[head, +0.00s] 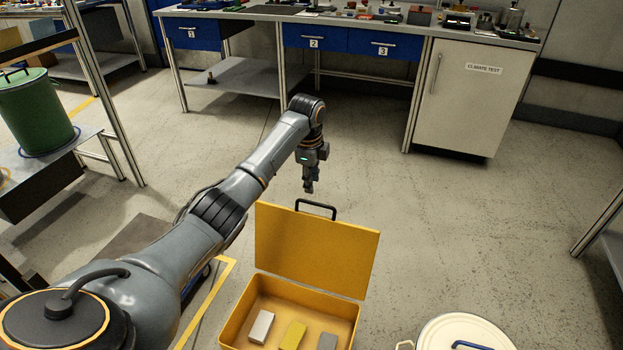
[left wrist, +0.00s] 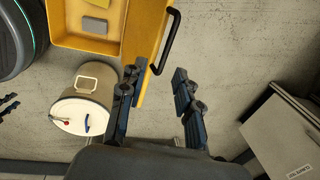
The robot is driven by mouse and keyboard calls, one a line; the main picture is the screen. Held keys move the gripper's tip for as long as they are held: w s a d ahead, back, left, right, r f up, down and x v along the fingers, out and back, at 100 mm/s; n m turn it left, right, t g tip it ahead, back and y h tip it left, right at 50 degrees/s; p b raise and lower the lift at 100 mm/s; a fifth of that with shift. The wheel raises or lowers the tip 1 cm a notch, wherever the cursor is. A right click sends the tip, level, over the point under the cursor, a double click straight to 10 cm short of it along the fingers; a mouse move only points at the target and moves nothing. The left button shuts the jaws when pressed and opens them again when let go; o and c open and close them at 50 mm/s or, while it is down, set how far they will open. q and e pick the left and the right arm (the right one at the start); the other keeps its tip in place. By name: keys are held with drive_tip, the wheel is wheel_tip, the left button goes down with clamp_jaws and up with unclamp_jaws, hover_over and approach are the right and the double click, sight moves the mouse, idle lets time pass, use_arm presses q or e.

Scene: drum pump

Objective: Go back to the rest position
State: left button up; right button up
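My left gripper (head: 309,186) hangs pointing down over the floor, just behind the raised lid of the yellow case. In the left wrist view its two dark fingers (left wrist: 158,88) are apart with nothing between them. The left arm reaches out from the lower left. Dark finger-like parts at the left edge of the left wrist view (left wrist: 8,106) look like my right gripper, cut off and too small to read. The right arm does not show in the head view.
The open yellow case (head: 317,248) holds several small blocks. A white-lidded drum (head: 465,335) stands to its right. A green drum (head: 36,112) sits on a shelf at left. A workbench with blue drawers (head: 316,38) and a white cabinet (head: 465,95) stand behind. The middle floor is clear.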

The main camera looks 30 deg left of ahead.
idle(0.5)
use_arm(q)
drive_tip(key=s+d+f+n, duration=0.2)
drive_tip(key=s+d+f, duration=0.2)
drive_tip(key=s+f, duration=0.45)
drive_tip(key=s+d+f+n, duration=0.3)
drive_tip(key=s+d+f, duration=0.2)
drive_tip(key=f, duration=0.7)
drive_tip(key=s+d+f+n, duration=0.2)
drive_tip(key=s+d+f, duration=0.3)
drive_tip(key=f, duration=0.5)
drive_tip(key=s+d+f+n, duration=0.2)
drive_tip(key=s+f+n, duration=0.1)
drive_tip(key=s, duration=0.8)
drive_tip(key=s+d+f+n, duration=0.3)
drive_tip(key=s, duration=0.7)
drive_tip(key=s+a+p, duration=0.3)
drive_tip(key=s+p, duration=1.3)
drive_tip(key=s, duration=0.1)
drive_tip(key=shift+s+a+f+g, duration=0.15)
drive_tip(key=shift+a+f+g, duration=0.05)
drive_tip(key=shift+f+g, duration=0.15)
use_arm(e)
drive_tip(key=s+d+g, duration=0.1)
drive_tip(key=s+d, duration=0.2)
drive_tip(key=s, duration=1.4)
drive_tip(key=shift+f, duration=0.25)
